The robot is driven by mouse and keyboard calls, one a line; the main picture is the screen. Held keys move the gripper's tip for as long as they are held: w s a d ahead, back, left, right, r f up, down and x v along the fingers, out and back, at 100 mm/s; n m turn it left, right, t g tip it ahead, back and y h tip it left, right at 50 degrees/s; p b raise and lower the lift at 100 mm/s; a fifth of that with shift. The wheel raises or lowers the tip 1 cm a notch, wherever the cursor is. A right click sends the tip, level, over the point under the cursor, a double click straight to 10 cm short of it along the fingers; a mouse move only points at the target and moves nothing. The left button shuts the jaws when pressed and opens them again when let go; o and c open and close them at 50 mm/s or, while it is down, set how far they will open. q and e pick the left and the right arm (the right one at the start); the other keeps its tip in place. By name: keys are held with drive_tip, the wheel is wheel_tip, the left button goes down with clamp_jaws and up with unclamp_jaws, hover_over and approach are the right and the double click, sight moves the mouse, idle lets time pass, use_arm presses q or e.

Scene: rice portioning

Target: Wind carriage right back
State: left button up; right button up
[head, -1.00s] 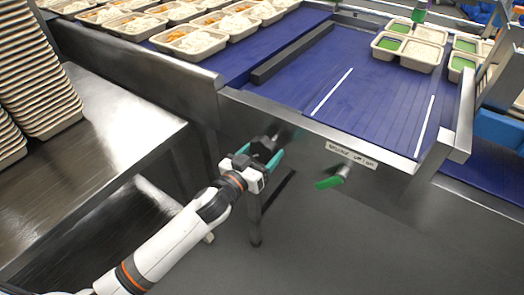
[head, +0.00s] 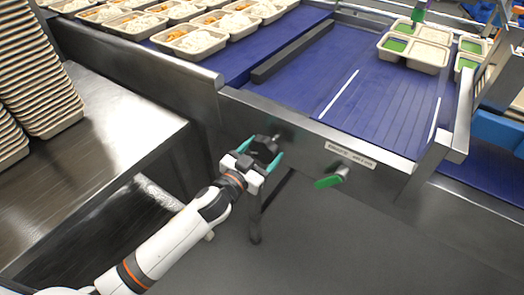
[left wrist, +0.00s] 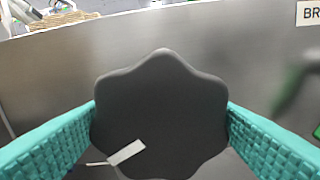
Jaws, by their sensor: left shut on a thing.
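A dark lobed hand knob (head: 264,147) sits on the front of the steel conveyor frame (head: 300,125). In the left wrist view the knob (left wrist: 160,105) fills the middle, with a pale pointer mark (left wrist: 127,152) low on its face. My left gripper (head: 262,151) is shut on the knob, with teal pads (left wrist: 50,145) on its left and right sides. The blue belt bed (head: 385,95) behind the frame carries two white lines (head: 338,94). Part of the knob's shaft is hidden. My right gripper is not in view.
A green-handled lever (head: 328,182) sticks out right of the knob, below a label plate (head: 350,154). Trays with green and pale food (head: 413,50) stand on the belt's far right. Filled trays (head: 190,40) line the left belt. Stacked trays (head: 35,80) stand at far left.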

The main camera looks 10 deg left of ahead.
use_arm(q)
drive_tip(key=m, duration=0.2)
drive_tip(key=shift+m+p, duration=0.4)
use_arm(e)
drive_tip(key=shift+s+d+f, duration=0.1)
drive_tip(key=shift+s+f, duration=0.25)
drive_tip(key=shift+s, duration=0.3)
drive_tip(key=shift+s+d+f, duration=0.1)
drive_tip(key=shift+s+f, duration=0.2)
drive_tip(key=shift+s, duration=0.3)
use_arm(q)
drive_tip(key=shift+m, duration=0.3)
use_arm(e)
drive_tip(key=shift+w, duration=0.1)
